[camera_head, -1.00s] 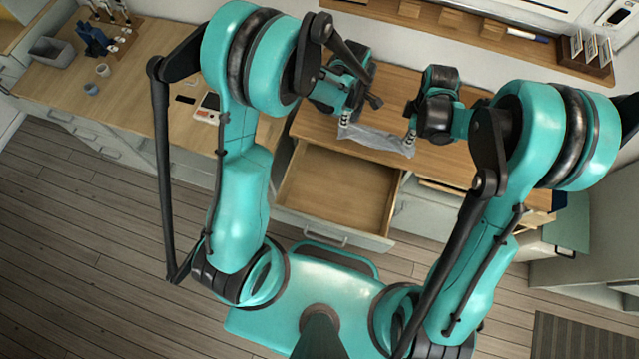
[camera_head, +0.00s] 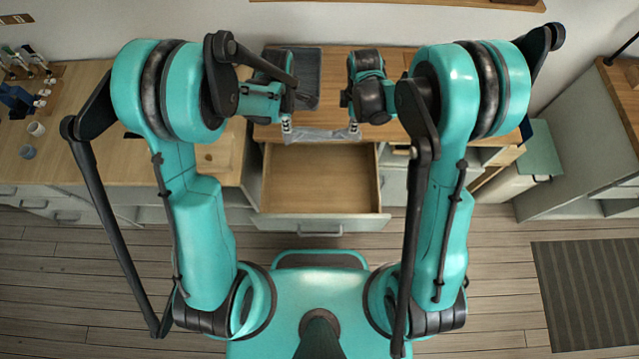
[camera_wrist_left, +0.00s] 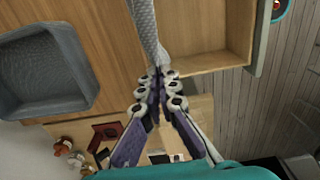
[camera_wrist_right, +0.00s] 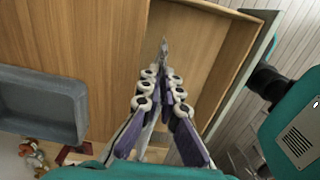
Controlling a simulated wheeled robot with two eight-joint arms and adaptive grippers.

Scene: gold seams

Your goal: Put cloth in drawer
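A thin grey cloth (camera_head: 320,135) is stretched between my two grippers, along the counter's front edge at the back of the open drawer. The drawer (camera_head: 318,182) is pulled out, and its visible wooden floor is empty. My left gripper (camera_head: 286,126) is shut on the cloth's left end; the cloth runs up from its fingertips in the left wrist view (camera_wrist_left: 146,30). My right gripper (camera_head: 354,129) is pinched on the other end; a narrow strip of cloth shows at its fingertips in the right wrist view (camera_wrist_right: 163,50).
A dark grey tray (camera_head: 306,72) lies on the counter behind my left gripper. A wooden worktop (camera_head: 85,140) with cups and small items is at the left. The floor beside my base is clear.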

